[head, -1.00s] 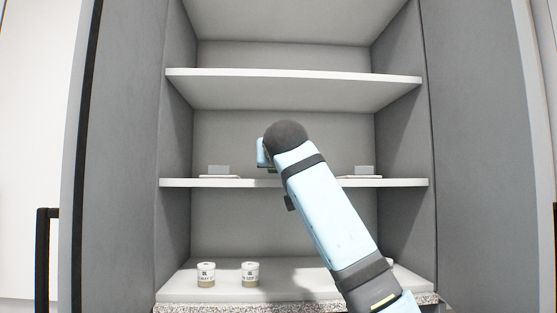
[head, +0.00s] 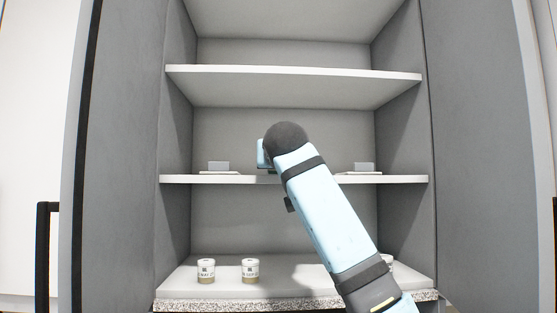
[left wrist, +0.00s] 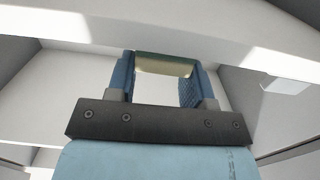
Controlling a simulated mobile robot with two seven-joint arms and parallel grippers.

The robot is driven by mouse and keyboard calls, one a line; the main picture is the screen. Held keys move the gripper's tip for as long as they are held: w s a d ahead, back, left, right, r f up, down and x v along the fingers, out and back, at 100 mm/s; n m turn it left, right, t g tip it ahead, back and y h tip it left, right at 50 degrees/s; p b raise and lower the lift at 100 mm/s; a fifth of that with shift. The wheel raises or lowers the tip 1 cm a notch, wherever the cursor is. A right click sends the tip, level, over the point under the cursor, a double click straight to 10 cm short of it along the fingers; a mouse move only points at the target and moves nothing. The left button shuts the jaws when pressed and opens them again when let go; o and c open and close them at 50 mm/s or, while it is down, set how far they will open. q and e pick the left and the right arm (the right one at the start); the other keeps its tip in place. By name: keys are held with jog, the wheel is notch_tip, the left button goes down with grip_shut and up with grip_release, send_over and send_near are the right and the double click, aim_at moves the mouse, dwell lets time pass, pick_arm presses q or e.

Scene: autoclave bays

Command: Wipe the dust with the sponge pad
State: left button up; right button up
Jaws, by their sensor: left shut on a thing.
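In the left wrist view my left gripper (left wrist: 155,78) has its two blue fingers closed on the ends of a thin yellow-green pad, the sponge pad (left wrist: 165,64). In the head view one light-blue arm of mine reaches up from the lower right to the middle shelf (head: 245,179). No dust can be made out in either view. My right gripper is not seen.
Two labelled jars (head: 206,271) (head: 250,271) stand on the bottom shelf; a third is mostly hidden. The upper shelf (head: 290,72) is bare.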

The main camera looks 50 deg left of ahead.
pick_arm(q)
jog(key=shift+f, duration=0.1)
jog(key=o, duration=1.1)
jog(key=shift+r+p, duration=0.4)
jog(key=shift+p, duration=0.05)
jog(key=c, duration=1)
jog(key=shift+o, duration=0.2)
jog(key=shift+r+p, duration=0.2)
jog(key=shift+p, duration=0.1)
jog(key=shift+f, duration=0.45)
dwell(1.7)
